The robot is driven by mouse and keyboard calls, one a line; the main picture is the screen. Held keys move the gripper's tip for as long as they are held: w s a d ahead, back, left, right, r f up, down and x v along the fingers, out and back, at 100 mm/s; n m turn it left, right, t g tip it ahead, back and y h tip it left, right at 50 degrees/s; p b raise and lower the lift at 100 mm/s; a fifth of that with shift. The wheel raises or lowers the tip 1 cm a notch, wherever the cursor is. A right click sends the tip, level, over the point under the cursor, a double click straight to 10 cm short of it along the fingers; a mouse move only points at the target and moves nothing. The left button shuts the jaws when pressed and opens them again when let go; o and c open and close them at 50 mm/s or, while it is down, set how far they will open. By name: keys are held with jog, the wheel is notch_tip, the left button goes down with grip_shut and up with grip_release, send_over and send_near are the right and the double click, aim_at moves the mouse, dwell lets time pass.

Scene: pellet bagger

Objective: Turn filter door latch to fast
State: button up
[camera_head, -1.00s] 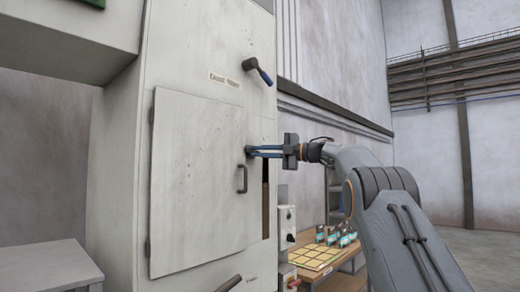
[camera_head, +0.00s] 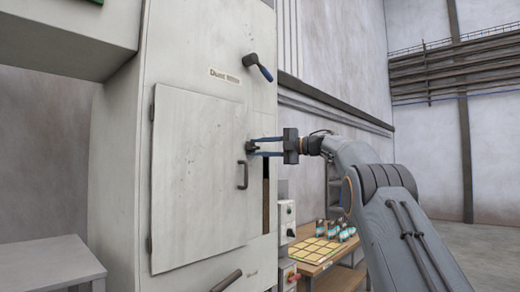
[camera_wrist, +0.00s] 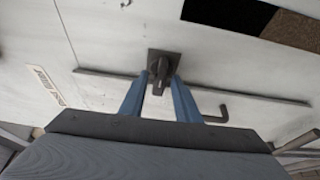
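The filter door (camera_head: 200,180) is a pale panel on the front of a tall cabinet and lies closed against it. Its latch (camera_wrist: 163,66), a small dark turn handle on a square plate, sits at the door's edge. In the head view the latch (camera_head: 250,147) is partly hidden by my fingers. My gripper (camera_wrist: 159,76) has its two blue fingers on either side of the latch handle, with small gaps apparent, so it looks open around it. It also shows in the head view (camera_head: 255,147), reaching in from the right.
A dark pull handle (camera_head: 243,176) is on the door just below the latch. A lever with a blue grip (camera_head: 258,68) is above, beside a label (camera_head: 224,76). A dark slot (camera_head: 266,195) is right of the door. A table (camera_head: 318,252) with cards stands behind.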

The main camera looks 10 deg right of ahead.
jog(key=shift+d, duration=0.1)
jog(key=b+v, duration=0.3)
jog(key=v, duration=0.4)
jog(key=shift+d, duration=0.3)
jog(key=shift+s, duration=0.15)
